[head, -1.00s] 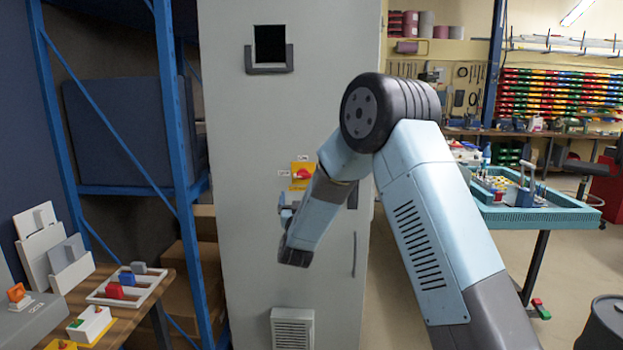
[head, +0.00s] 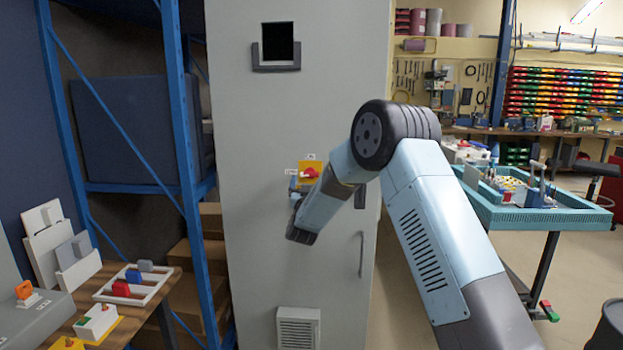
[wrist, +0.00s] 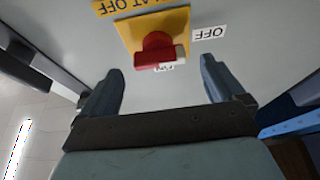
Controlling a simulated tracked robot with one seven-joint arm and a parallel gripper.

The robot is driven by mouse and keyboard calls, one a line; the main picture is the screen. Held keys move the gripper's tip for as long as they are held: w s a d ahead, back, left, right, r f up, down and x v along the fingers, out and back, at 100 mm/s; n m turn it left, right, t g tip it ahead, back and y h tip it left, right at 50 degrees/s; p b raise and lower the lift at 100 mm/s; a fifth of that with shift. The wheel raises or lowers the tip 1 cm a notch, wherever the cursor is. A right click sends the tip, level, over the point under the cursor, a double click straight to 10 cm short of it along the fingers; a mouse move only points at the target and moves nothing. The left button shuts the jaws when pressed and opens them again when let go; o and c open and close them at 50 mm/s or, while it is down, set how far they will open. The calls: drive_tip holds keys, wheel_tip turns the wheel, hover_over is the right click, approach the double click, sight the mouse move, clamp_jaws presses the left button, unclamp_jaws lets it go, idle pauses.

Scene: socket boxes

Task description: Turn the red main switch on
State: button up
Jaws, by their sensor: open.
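The red main switch (head: 311,172) is a red knob on a yellow plate on the front of a tall grey cabinet. In the wrist view the red knob (wrist: 155,48) lies just beyond the fingertips, between them, with a pale end at its right. My gripper (wrist: 162,70) is open and empty, one finger on each side of the knob, with no contact visible. An OFF label (wrist: 208,33) sits right of the plate, upside down. Another label below the knob is partly hidden. In the head view my forearm hides much of the gripper (head: 296,188).
The grey cabinet (head: 245,230) has a vertical handle (head: 361,254) and a vent (head: 298,328) lower down. A blue shelf rack (head: 180,120) stands close on its left. A wooden bench with switch parts is at lower left. A teal-edged table (head: 550,217) is at right.

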sight(309, 176)
drive_tip(key=shift+x, duration=1.75)
drive_tip(key=shift+c, duration=0.2)
